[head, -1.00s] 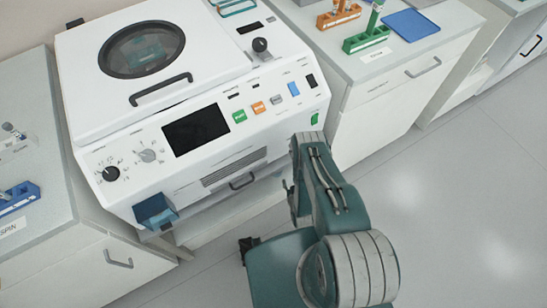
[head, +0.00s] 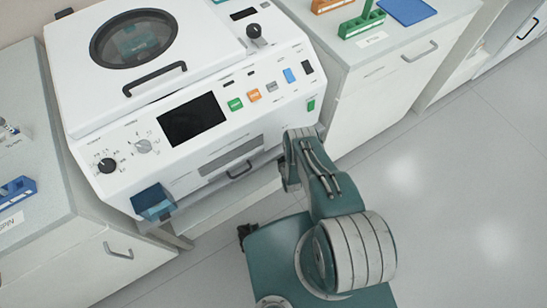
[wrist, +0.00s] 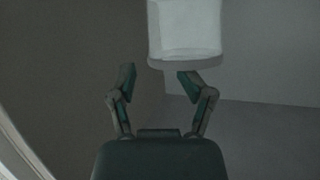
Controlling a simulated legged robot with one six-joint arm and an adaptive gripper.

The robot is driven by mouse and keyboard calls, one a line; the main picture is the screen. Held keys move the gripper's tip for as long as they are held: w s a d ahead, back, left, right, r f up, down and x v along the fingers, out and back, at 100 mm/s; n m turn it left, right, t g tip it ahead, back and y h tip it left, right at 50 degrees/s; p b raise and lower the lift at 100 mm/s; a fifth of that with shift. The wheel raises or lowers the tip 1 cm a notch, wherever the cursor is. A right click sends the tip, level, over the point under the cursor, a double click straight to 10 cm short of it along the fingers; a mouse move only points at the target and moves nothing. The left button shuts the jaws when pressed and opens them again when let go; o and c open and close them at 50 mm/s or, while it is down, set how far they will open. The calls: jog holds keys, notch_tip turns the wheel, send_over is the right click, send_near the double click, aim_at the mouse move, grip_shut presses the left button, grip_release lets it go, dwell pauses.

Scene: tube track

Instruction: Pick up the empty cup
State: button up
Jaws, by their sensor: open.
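In the wrist view, my gripper (wrist: 158,78) is open, with its two fingers apart and nothing between them. A pale, whitish cup-like thing (wrist: 185,28) is at the top of that view, beyond the fingertips and slightly right of centre. Its upper part is cut off by the frame, so I cannot tell whether it is empty. The right fingertip is close below its lower edge; I cannot tell whether they touch. In the head view, I cannot make out this cup or my fingertips; my arm fills the lower middle.
A white machine (head: 190,160) with a round lid window stands left of my arm. A blue box-like holder (head: 152,202) is at its lower front corner. Cabinets flank it; the right one (head: 385,85) carries a green rack (head: 362,24) and a blue tray (head: 407,10). Floor at right is clear.

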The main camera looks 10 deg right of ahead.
jog(key=shift+s+f, duration=0.15)
jog(key=shift+f, duration=0.45)
jog(key=shift+w, duration=0.25)
jog(key=shift+r, duration=0.1)
grip_shut()
jog(key=shift+r, duration=0.15)
